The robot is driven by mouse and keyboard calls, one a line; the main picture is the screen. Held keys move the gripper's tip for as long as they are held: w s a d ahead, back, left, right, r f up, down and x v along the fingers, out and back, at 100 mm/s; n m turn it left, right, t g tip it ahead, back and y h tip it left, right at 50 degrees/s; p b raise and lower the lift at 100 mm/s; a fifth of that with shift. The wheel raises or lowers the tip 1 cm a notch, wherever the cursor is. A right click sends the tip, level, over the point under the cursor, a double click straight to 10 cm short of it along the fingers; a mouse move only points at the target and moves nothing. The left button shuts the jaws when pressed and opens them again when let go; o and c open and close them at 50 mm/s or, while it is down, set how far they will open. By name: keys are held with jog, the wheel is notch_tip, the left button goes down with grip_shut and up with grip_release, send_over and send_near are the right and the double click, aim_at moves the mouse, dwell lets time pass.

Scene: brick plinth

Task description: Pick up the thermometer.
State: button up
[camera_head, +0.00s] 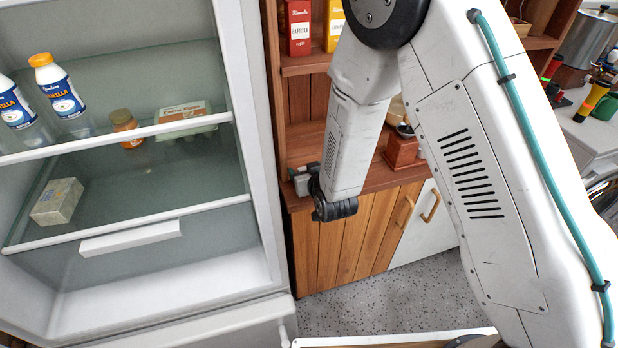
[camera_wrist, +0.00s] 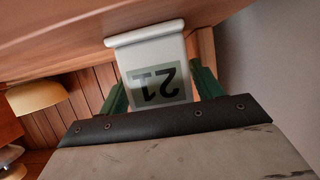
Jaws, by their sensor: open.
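The thermometer (camera_wrist: 150,72) shows in the wrist view as a white device with a grey display reading "21" upside down. One end of it is close to a wooden surface. My gripper (camera_wrist: 162,88) has its two green fingers on either side of the thermometer, open; I cannot tell whether either finger touches it. In the head view my gripper (camera_head: 303,180) is at the front edge of the wooden shelf, partly hidden by my wrist. The thermometer is hard to make out there.
An open fridge (camera_head: 262,150) stands at the left with bottles (camera_head: 60,92), a jar (camera_head: 125,125) and an egg carton (camera_head: 185,118). The wooden shelf unit (camera_head: 300,66) holds a red box (camera_head: 298,28) and a yellow box (camera_head: 334,25). A wooden grinder (camera_head: 402,150) stands right of my wrist.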

jog(key=shift+w, duration=0.1)
jog(key=shift+c, duration=0.3)
jog(key=c, duration=0.7)
